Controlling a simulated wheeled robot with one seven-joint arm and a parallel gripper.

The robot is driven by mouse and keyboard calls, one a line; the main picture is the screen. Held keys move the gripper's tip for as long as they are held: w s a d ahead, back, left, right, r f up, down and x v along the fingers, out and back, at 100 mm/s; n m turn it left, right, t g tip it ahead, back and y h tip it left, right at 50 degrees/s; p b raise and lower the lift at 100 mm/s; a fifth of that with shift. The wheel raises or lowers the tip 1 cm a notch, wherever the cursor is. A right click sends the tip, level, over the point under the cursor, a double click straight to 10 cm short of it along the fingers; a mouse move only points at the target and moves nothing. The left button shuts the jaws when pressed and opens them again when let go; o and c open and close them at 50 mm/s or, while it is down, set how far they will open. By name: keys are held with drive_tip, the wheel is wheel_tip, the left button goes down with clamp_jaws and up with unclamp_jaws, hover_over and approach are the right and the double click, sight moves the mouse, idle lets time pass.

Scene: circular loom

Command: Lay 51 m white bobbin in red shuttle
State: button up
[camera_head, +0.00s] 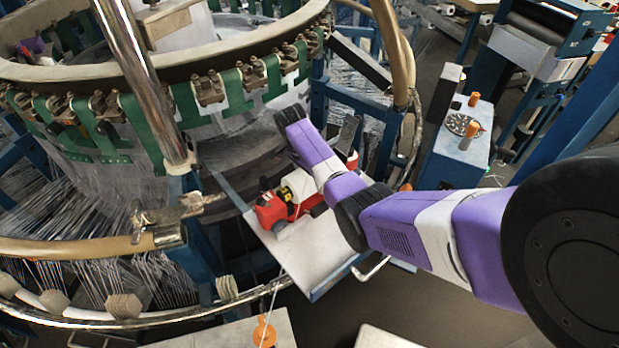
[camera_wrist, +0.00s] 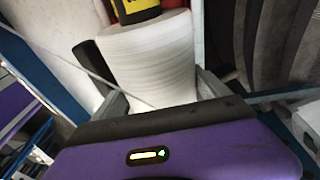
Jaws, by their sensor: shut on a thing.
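The red shuttle (camera_head: 271,212) lies on a pale tray (camera_head: 305,258) at the loom's front, its right part partly hidden by my arm. A white bobbin (camera_head: 301,183) shows just above and behind it, next to a yellow-and-black part (camera_head: 285,193). In the wrist view the white bobbin (camera_wrist: 150,62) fills the space between the fingers of my gripper (camera_wrist: 150,80), which is shut on it. Some red shows beyond the yellow-and-black end. In the head view my forearm hides the fingers. I cannot tell whether the bobbin touches the shuttle.
The circular loom's ring (camera_head: 215,90) with green straps stands behind the tray. A curved metal rail (camera_head: 110,318) runs along the left front. An orange cone (camera_head: 264,332) sits near the front edge.

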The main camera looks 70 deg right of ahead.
drive_tip(key=shift+b+x, duration=0.6)
drive_tip(key=shift+x, duration=0.4)
idle(0.7)
drive_tip(key=o, duration=1.9)
drive_tip(key=shift+w+a, duration=0.15)
drive_tip(key=shift+v, duration=3.85)
